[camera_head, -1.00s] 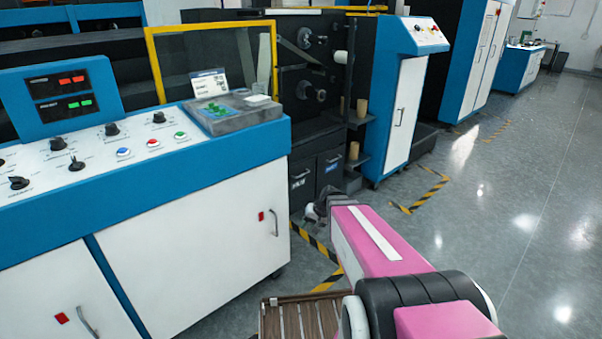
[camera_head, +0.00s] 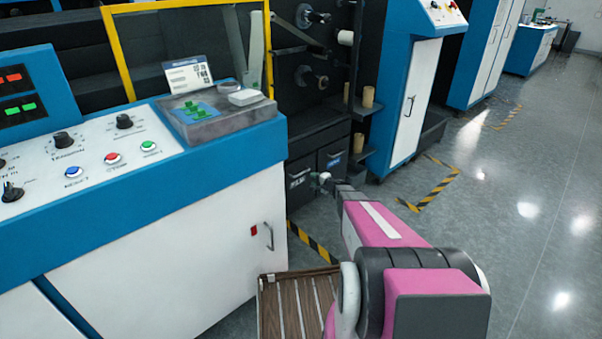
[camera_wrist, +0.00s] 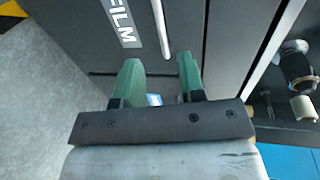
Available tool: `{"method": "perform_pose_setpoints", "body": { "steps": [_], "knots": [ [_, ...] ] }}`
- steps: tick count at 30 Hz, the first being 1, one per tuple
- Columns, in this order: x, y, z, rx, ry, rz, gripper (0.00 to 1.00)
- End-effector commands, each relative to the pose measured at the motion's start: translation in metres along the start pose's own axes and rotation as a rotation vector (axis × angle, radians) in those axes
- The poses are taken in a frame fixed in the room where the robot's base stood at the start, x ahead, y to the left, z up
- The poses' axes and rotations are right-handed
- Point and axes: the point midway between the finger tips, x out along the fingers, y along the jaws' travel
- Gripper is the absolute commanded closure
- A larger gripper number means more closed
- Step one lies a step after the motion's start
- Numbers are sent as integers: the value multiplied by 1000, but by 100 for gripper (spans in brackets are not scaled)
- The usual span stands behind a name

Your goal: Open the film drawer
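The film drawer (camera_head: 299,190) is the left one of two dark drawer fronts low on the black machine; its front looks flush with the cabinet. In the wrist view its FILM label (camera_wrist: 122,20) and pale bar handle (camera_wrist: 162,30) show at the top. My gripper (camera_head: 322,182) is just in front of the drawers in the head view. In the wrist view my gripper (camera_wrist: 159,62) has its two green fingers apart, with nothing held between them. The handle's near end lies beyond the gap between the fingertips; I cannot tell the distance.
The neighbouring drawer (camera_head: 333,155) has a blue label. A blue and white console (camera_head: 200,235) stands on the left, a tall cabinet (camera_head: 408,100) on the right. Shelves with tan rolls (camera_head: 368,96) are beside the drawers. Open floor (camera_head: 500,220) lies to the right.

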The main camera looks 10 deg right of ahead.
Motion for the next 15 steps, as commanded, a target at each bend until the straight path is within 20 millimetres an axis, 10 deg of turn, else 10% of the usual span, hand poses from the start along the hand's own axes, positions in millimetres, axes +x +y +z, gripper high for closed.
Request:
{"method": "perform_pose_setpoints", "body": {
  "steps": [15],
  "knots": [
    [76,0,-1,-2,-4,-1,64]
  ]
}}
